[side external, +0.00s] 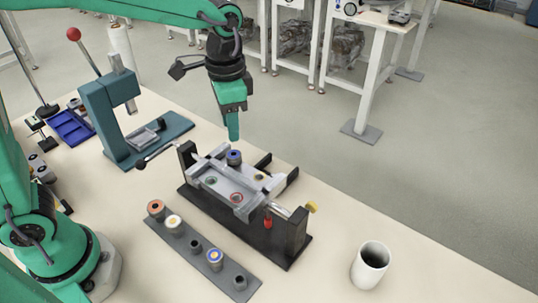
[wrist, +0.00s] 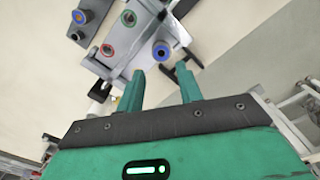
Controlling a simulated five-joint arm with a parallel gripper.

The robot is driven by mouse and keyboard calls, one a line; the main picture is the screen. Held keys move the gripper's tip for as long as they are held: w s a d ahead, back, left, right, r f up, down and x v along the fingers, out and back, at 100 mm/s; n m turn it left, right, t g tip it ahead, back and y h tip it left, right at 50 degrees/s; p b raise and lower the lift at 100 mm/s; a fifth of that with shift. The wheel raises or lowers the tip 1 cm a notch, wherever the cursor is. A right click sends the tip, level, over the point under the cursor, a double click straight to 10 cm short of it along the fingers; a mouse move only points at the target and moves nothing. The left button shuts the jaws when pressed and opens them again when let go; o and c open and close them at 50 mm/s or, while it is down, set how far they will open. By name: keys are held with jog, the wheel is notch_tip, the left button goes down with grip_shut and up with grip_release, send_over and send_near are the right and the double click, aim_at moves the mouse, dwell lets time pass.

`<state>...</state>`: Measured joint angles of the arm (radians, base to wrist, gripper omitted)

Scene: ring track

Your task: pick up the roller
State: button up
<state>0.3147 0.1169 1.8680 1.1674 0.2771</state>
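A roller with a blue ring around its top (side external: 234,157) stands upright on the grey plate of the fixture (side external: 222,180), near the plate's back corner. In the wrist view the blue-ringed roller (wrist: 161,50) shows just past my fingertips, roughly between the two in the picture. My gripper (side external: 233,137) hangs above the roller with its fingers pointing down and a gap to it. In the wrist view the two fingers of my gripper (wrist: 160,77) stand apart with nothing between them.
The plate also has a red-ringed hole (side external: 237,198) and a green-ringed one (side external: 211,181). A dark strip (side external: 196,262) in front holds several small cylinders. A teal press (side external: 124,120) stands at left, a white cup (side external: 370,264) at right. Open table lies around the cup.

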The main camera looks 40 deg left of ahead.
aim_at(233, 154)
jog(key=shift+f, duration=1.25)
jog(key=shift+f, duration=0.1)
jog(key=shift+a+f, duration=0.15)
jog(key=shift+f, duration=2.35)
jog(key=shift+c, duration=0.5)
jog(key=c, duration=0.6)
jog(key=shift+r, duration=0.15)
